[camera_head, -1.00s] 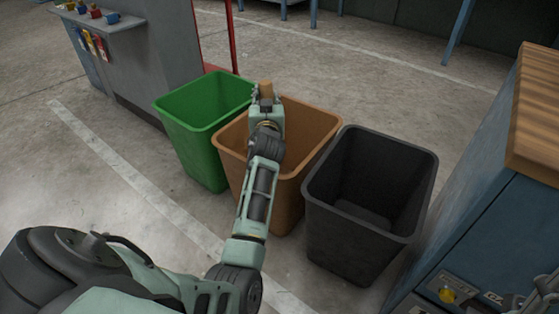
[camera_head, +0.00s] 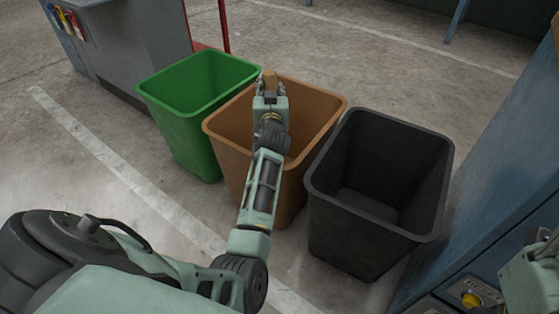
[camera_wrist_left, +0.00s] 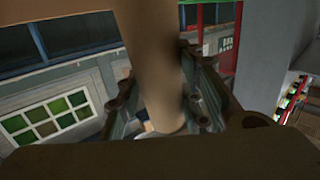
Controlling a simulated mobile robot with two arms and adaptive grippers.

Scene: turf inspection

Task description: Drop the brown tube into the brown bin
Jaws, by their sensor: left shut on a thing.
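The brown tube (camera_head: 269,79) is held upright in my left gripper (camera_head: 269,90), with its top end showing above the fingers in the head view. In the left wrist view the tube (camera_wrist_left: 155,75) stands between the fingers, with the gripper shut on it. The brown bin (camera_head: 229,157) stands in the middle of three bins. In the head view my left gripper overlaps the far part of its opening; its exact height above the rim is hard to tell. A piece of my right arm shows at the right edge, but its gripper is out of view.
A green bin (camera_head: 180,141) stands close on the left of the brown bin, and a black bin (camera_head: 349,248) close on its right. A blue cabinet (camera_head: 495,180) is at the right. A grey counter (camera_head: 140,50) stands behind at the left. Concrete floor lies in front.

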